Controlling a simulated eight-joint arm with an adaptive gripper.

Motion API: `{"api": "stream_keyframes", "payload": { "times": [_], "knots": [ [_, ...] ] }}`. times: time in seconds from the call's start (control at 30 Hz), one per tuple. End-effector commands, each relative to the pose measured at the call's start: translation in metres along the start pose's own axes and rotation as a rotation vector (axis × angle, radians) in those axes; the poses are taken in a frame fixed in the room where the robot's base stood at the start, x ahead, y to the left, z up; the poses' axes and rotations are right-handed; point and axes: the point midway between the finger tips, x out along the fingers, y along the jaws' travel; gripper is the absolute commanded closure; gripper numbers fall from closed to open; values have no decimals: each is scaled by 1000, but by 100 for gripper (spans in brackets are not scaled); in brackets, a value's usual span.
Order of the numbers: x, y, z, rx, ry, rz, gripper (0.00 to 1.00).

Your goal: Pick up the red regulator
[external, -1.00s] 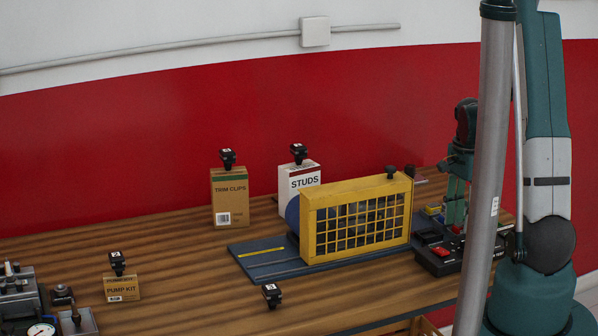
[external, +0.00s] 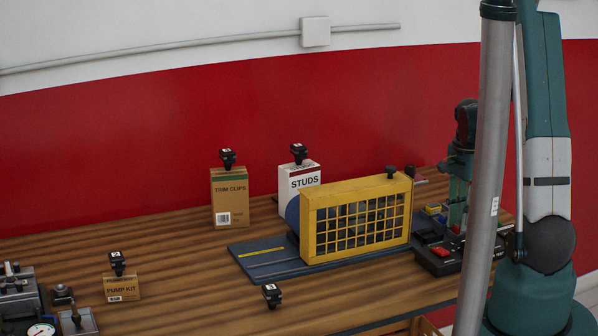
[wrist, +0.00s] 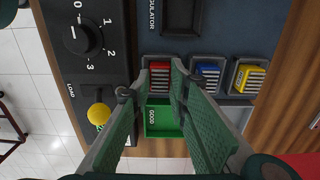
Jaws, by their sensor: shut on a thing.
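The red regulator (wrist: 159,76) shows in the wrist view, with pale ribs, in the left of a row of dark slots. My gripper (wrist: 163,68) has its two green fingers on either side of it and is shut on it. The regulator looks still at its slot; I cannot tell whether it is raised. In the external view my gripper is at the right, behind my grey arm link, and its fingertips and the red regulator are not clear.
A blue regulator (wrist: 208,77) and a yellow regulator (wrist: 247,78) sit in slots to the right. A green GOOD bin (wrist: 158,119) lies below. A dial (wrist: 82,35) and yellow knob (wrist: 98,114) stand left. A yellow cage (external: 355,218) stands on the bench.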

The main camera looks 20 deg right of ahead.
Motion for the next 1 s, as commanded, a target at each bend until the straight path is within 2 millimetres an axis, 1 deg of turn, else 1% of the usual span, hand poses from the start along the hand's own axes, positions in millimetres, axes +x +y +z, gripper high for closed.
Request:
{"api": "stream_keyframes", "payload": {
  "times": [0.27,0.47,0.67,1.0],
  "knots": [
    [-2,0,0,0,0,0,95],
    [-12,0,0,0,0,0,95],
    [-31,0,0,0,0,0,95],
    [-72,0,0,0,0,0,95]
  ]
}}
